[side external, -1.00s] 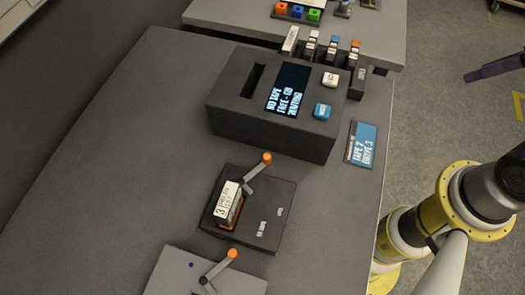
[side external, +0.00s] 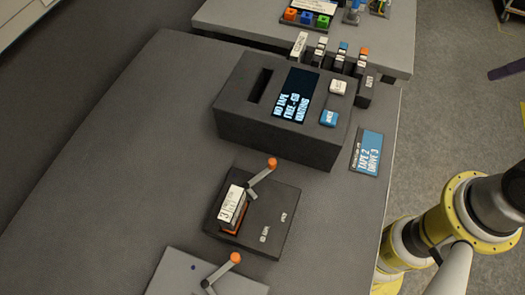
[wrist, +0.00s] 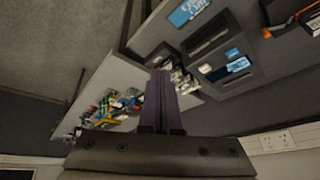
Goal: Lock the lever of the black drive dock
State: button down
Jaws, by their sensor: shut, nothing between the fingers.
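The black drive dock (side external: 272,218) lies on the grey bench. A drive with a white label marked 3 (side external: 232,205) stands in its slot. The dock's grey lever (side external: 262,176) has an orange knob and slants up to the right, beside the drive. In the wrist view the dock (wrist: 284,10) is partly cut off at the top right, with an orange knob visible. My gripper (wrist: 158,74) has its purple fingers together, empty, well away from the dock. A purple bar at the right edge of the side view looks like its fingers.
A grey dock (side external: 190,275) with another orange-knobbed lever is near the bottom edge. A dark console (side external: 280,125) with a screen stands behind the black dock. A blue label plate (side external: 367,151) lies to its right. The bench left of the docks is clear.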

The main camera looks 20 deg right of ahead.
jog(key=w+a+r+m+g+y, duration=0.1)
jog(key=w+a+r+g, duration=0.1)
jog(key=w+a+r, duration=0.45)
jog(key=w+a+g, duration=0.3)
jog(key=w+a, duration=0.5)
jog(key=w, duration=0.3)
jog(key=w+a+f+n+g, duration=0.2)
jog(key=w+a+f+g, duration=0.15)
jog(key=a+f, duration=0.6)
jog(key=s+a+f+n+g+h, duration=0.1)
jog(key=s+a+f, duration=0.1)
jog(key=a+f, duration=0.7)
jog(key=shift+a+f+n+h, duration=0.3)
jog(key=shift+a+f+n, duration=0.1)
jog(key=shift+a, duration=0.45)
send_near(259, 177)
jog(key=d+f, duration=0.2)
jog(key=f, duration=0.1)
jog(key=d+f, duration=0.1)
jog(key=f, duration=0.1)
jog(key=shift+w+d, duration=0.25)
jog(key=shift+w, duration=0.05)
jog(key=shift+d, duration=0.1)
